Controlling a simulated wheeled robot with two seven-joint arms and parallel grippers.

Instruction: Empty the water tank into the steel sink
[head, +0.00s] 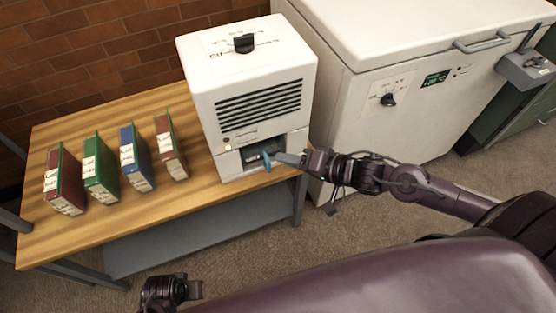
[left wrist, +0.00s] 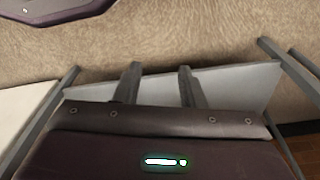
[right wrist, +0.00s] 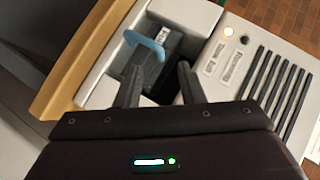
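The water tank (head: 257,153) is a dark box in the low front opening of the white dehumidifier (head: 250,100), with a blue handle (head: 267,162) sticking out. In the right wrist view the tank (right wrist: 172,44) sits in its bay, and the blue handle (right wrist: 145,46) lies just beyond my fingertips, slightly left. My right gripper (head: 287,158) is at the front of the opening, close to the handle; its fingers (right wrist: 160,78) are apart with nothing visibly gripped. My left gripper (head: 198,289) is low in front of the table; its fingers (left wrist: 158,75) are apart and empty. I see no steel sink.
The wooden table (head: 120,215) also bears several upright binders (head: 135,160) left of the dehumidifier. A grey shelf (head: 200,232) lies below. A large white chest freezer (head: 430,95) stands to the right. Carpeted floor (head: 340,232) is open in front.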

